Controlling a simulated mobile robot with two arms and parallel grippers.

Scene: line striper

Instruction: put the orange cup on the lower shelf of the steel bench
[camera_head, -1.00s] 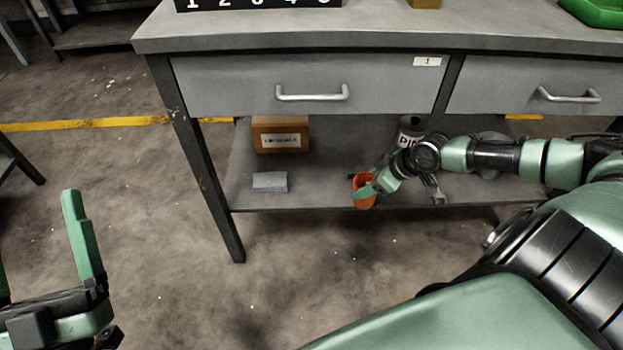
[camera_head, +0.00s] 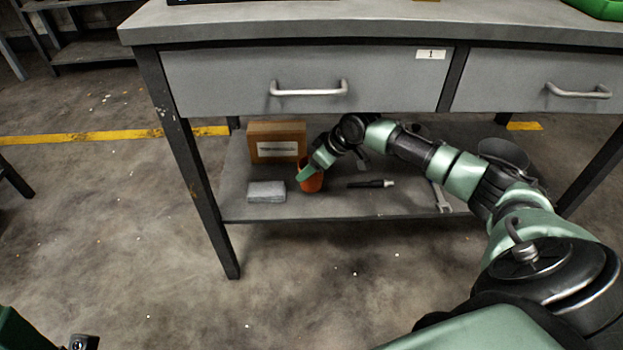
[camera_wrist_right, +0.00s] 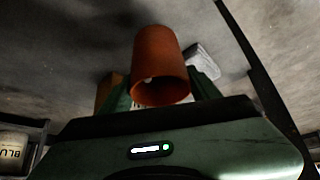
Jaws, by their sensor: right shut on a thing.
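The orange cup (camera_head: 311,181) is at the lower shelf (camera_head: 340,208) of the steel bench (camera_head: 330,28), between the grey block and the flashlight-like tool. My right gripper (camera_head: 309,172) is shut on the cup, reaching in under the drawers. In the right wrist view the cup (camera_wrist_right: 160,62) sits between the green fingers (camera_wrist_right: 162,90), its open mouth toward the camera. Whether its base touches the shelf I cannot tell. Only a small part of my left arm (camera_head: 30,330) shows at the lower left; its fingers are out of view.
On the shelf are a cardboard box (camera_head: 277,139) behind the cup, a grey block (camera_head: 266,191) to its left, a black tool (camera_head: 371,183), a wrench (camera_head: 440,197) and a dark round container (camera_head: 503,152) to its right. The bench leg (camera_head: 190,170) stands at the left.

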